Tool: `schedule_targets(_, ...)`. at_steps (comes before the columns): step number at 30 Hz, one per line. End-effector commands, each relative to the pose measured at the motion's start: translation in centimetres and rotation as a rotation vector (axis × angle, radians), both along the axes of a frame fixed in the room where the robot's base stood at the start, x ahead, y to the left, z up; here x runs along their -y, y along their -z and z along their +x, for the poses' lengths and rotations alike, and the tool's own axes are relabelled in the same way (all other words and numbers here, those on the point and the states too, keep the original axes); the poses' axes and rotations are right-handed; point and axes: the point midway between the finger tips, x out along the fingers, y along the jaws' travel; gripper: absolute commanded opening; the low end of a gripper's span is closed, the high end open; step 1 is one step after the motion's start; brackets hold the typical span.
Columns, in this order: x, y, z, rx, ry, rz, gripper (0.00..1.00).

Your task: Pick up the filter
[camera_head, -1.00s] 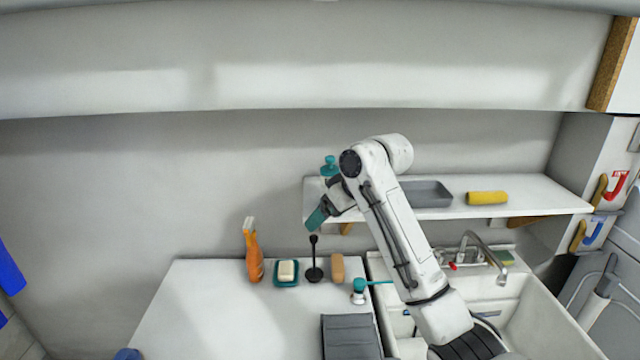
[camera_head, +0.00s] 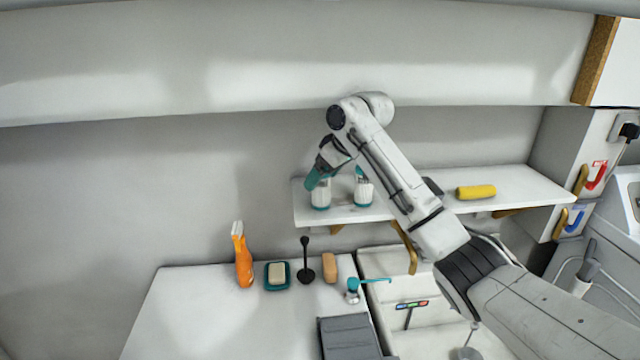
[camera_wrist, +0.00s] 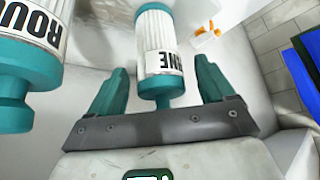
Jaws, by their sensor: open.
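Two white ribbed cylinders with teal ends, which look like filters, stand on the wall shelf in the head view: the left filter (camera_head: 320,196) and the right filter (camera_head: 363,190). In the wrist view one filter (camera_wrist: 154,38) with a black-lettered label lies ahead between the fingers, its teal knob end toward the palm. The other filter (camera_wrist: 30,65) is at the left edge, outside the fingers and partly cut off. My gripper (camera_wrist: 161,66) is open, with teal fingers on both sides and clear gaps to the filter. In the head view my gripper (camera_head: 316,176) is at the left filter, partly overlapping it.
The shelf (camera_head: 530,188) also holds a yellow roll (camera_head: 476,192). Below, the counter (camera_head: 190,310) has an orange spray bottle (camera_head: 243,258), a soap dish (camera_head: 277,284), a black plunger-like tool (camera_head: 307,270) and a brush (camera_head: 330,268).

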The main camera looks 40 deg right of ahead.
Motion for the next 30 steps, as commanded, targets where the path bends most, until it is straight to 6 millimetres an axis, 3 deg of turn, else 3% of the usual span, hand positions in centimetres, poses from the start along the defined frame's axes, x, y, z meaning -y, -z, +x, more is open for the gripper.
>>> schedule_targets(4,-0.2,1.2,0.8,0.0,0.0,0.0,0.82)
schedule_targets(12,-0.2,1.4,0.9,0.002,0.0,-0.001,0.82)
schedule_targets(30,-0.2,1.4,0.9,0.002,0.0,-0.001,0.25)
